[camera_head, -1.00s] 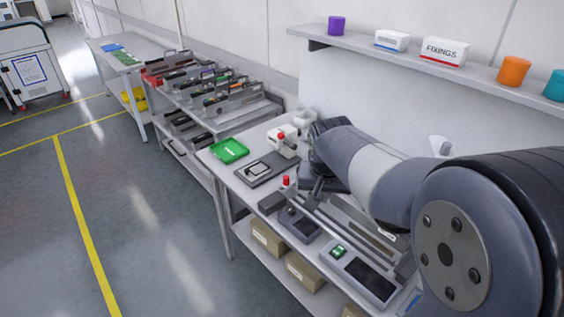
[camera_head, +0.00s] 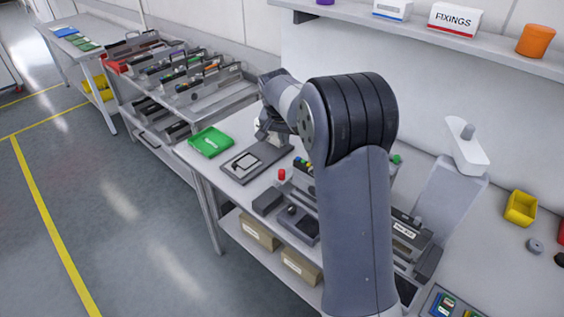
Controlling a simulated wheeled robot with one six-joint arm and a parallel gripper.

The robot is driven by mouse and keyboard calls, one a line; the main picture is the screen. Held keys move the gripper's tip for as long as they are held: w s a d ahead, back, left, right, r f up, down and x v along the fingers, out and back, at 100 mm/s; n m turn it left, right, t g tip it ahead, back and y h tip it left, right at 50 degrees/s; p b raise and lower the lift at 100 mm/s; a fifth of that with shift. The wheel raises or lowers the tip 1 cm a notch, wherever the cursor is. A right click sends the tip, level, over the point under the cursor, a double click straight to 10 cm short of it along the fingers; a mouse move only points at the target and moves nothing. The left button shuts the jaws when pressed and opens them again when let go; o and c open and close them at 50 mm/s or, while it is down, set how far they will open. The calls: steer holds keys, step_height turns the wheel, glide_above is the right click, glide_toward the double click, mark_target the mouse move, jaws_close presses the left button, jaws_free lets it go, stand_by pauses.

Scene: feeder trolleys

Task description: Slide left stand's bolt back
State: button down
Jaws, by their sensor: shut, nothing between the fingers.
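My gripper (camera_head: 272,130) is at the far end of the arm, small and partly hidden by my own wrist, over the back of the bench. Its fingers look shut and empty. Pale parts of a small white stand (camera_head: 258,123) show around it; most of this stand, its bolt included, is hidden by my gripper. I cannot tell whether the two touch. A second fixture with a red knob (camera_head: 281,174) sits nearer on the bench, behind a dark grey block (camera_head: 267,202). How far any bolt is slid is too small to see.
A green tray (camera_head: 211,141) and a grey plate with a square frame (camera_head: 246,163) lie left of my gripper. A trolley of feeders (camera_head: 200,90) stands beyond. A shelf with a FIXINGS box (camera_head: 453,20) runs above. My arm covers the bench's middle.

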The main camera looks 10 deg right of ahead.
steer(key=p+x, duration=0.2)
steer(key=x, duration=0.7)
steer(key=shift+f, duration=0.25)
steer(key=shift+s+a+f+p, duration=0.1)
steer(key=shift+f+p, duration=0.05)
steer(key=shift+p, duration=0.35)
steer(key=shift+s+a+p, duration=0.2)
steer(key=shift+s+a, duration=0.05)
steer(key=shift+s, duration=0.25)
steer(key=shift+s+a+p, duration=0.15)
steer(key=shift+s+a, duration=0.1)
steer(key=shift+s, duration=0.25)
steer(key=shift+s+a+f, duration=0.1)
steer(key=shift+s+a, duration=0.2)
steer(key=shift+s, duration=0.25)
steer(key=s+a+b, duration=0.4)
steer(key=a, duration=0.1)
steer(key=s+a+b, duration=0.2)
steer(key=a, duration=0.1)
steer(key=shift+f, duration=0.1)
